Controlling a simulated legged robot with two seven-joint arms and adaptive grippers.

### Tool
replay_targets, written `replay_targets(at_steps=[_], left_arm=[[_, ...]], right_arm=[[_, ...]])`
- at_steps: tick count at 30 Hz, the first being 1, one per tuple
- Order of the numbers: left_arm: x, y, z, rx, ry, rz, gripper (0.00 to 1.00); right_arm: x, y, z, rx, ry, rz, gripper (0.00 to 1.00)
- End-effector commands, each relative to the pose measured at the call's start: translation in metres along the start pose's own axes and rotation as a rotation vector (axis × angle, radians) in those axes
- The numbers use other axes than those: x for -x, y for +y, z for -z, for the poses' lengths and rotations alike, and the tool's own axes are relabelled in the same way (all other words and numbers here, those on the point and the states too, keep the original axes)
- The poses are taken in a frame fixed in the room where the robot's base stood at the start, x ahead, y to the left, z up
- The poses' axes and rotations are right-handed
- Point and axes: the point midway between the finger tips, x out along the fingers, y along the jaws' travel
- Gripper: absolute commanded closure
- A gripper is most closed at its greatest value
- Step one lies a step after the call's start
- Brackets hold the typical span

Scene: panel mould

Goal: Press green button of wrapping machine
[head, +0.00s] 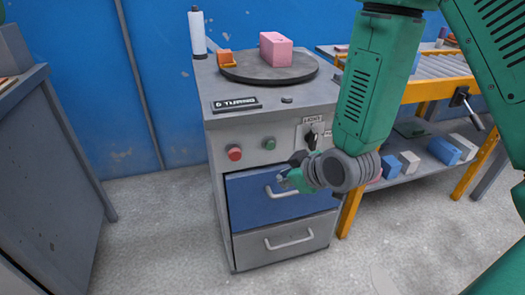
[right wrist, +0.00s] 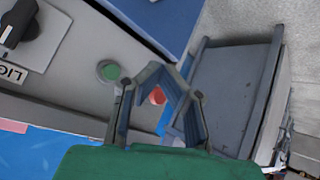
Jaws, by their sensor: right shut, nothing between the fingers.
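The grey wrapping machine (head: 225,120) stands in the middle of the head view. Its green button (head: 269,144) is on the front panel, right of the red button (head: 234,153). My right gripper (head: 283,179) is shut and empty, below and slightly right of the green button in the picture, in front of the blue drawer. In the right wrist view the green button (right wrist: 108,71) lies left of the shut fingertips (right wrist: 172,76), apart from them, and the red button (right wrist: 157,96) shows between the fingers. My left gripper is not in view.
A dark turntable (head: 245,73) with a pink block (head: 276,48) tops the machine. A black knob (head: 311,139) is on the panel's right. Blue (head: 245,203) and grey drawers have protruding handles. A yellow-framed roller table (head: 437,67) stands right, a dark cabinet (head: 50,150) left.

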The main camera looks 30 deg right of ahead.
Motion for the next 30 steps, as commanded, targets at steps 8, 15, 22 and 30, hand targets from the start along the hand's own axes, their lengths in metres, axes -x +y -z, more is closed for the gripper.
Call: replay_targets(at_steps=[8, 15, 22, 30], left_arm=[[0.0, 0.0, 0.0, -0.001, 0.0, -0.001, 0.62], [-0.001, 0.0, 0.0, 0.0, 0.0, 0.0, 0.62], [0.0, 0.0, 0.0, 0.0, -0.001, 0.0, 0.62], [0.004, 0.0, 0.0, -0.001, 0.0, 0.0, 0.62]], right_arm=[[-0.006, 0.003, 0.006, 0.001, -0.001, -0.004, 1.0], [-0.028, 0.017, 0.023, 0.003, 0.0, -0.005, 1.0], [-0.048, 0.034, 0.036, 0.0, -0.002, -0.003, 1.0], [-0.06, 0.043, 0.045, 0.001, -0.002, -0.003, 1.0]])
